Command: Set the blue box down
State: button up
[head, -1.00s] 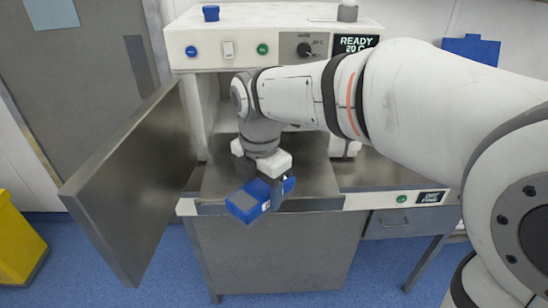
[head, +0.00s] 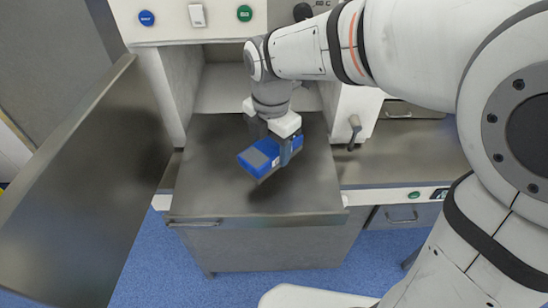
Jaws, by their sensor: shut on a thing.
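The blue box (head: 260,157) has a grey panel on its face and is tilted. My gripper (head: 283,150) is shut on it from above, at the box's right part. The box appears to hang over the grey metal worktop (head: 215,195), with a dark shadow on the surface below it. I cannot tell exactly how high it is. The far fingertip is partly hidden by the box.
A large grey door (head: 90,190) stands open at the left. A white cabinet (head: 205,25) with buttons rises behind the worktop, with an open recess. A dark lever (head: 354,130) sits to the right. The worktop's front and left are clear.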

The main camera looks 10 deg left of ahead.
jog(key=shift+s+a+f, duration=0.1)
jog(key=shift+f, duration=1.2)
jog(key=shift+s+a+f, duration=0.1)
jog(key=shift+f, duration=1.2)
jog(key=shift+f, duration=0.1)
jog(key=o, duration=1.2)
jog(key=shift+c, duration=0.2)
